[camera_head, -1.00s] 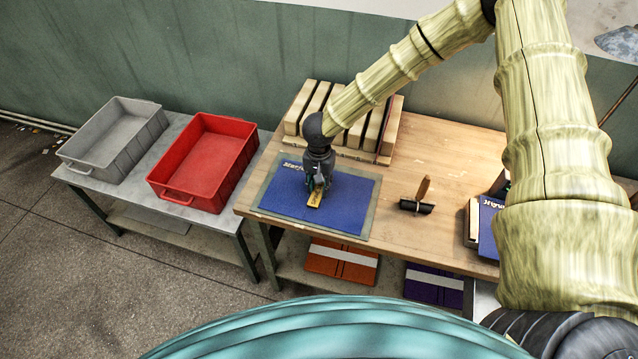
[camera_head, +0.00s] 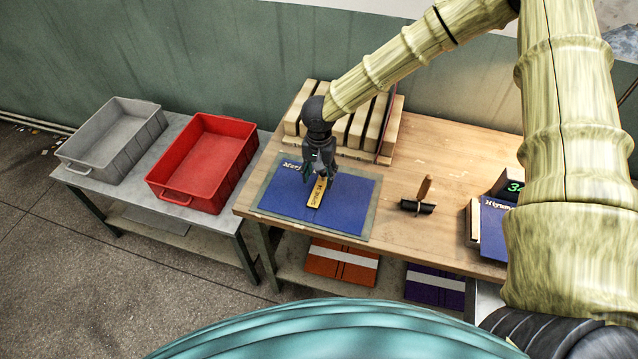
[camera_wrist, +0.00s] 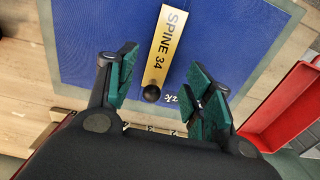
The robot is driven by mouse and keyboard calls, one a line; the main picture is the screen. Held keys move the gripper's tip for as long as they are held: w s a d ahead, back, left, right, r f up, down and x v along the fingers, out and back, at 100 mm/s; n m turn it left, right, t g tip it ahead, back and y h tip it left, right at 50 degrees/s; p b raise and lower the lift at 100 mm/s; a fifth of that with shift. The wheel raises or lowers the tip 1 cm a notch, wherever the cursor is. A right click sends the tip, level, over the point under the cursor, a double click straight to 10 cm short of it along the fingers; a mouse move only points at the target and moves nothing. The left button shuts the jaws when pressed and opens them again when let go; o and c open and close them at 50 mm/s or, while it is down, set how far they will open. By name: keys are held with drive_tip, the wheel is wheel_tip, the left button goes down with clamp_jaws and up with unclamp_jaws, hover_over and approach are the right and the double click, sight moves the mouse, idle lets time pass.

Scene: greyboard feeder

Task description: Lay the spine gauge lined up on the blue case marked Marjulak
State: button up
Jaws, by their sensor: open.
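The blue case (camera_head: 345,212) lies flat on a green mat on the wooden table, its pale lettering at the upper left partly hidden by my arm. The yellow spine gauge (camera_head: 317,192), marked SPINE 34, lies on the case, a little left of its middle. In the wrist view the gauge (camera_wrist: 168,42) shows with a black round knob at its near end, and the case (camera_wrist: 105,40) is around it. My gripper (camera_head: 318,172) is just above the knob end. In the wrist view its green-padded jaws (camera_wrist: 158,80) are open, apart from the gauge on both sides.
A slotted wooden rack (camera_head: 355,130) stands behind the case. A wooden-handled roller tool (camera_head: 421,198) lies to the right, and another blue case (camera_head: 493,228) is farther right. A red bin (camera_head: 205,165) and a grey bin (camera_head: 112,140) stand on the left table.

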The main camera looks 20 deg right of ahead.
sight(319, 189)
wheel_tip(319, 189, up, 7)
drive_tip(key=b, duration=0.1)
drive_tip(key=shift+r, duration=0.2)
drive_tip(key=shift+a, duration=0.1)
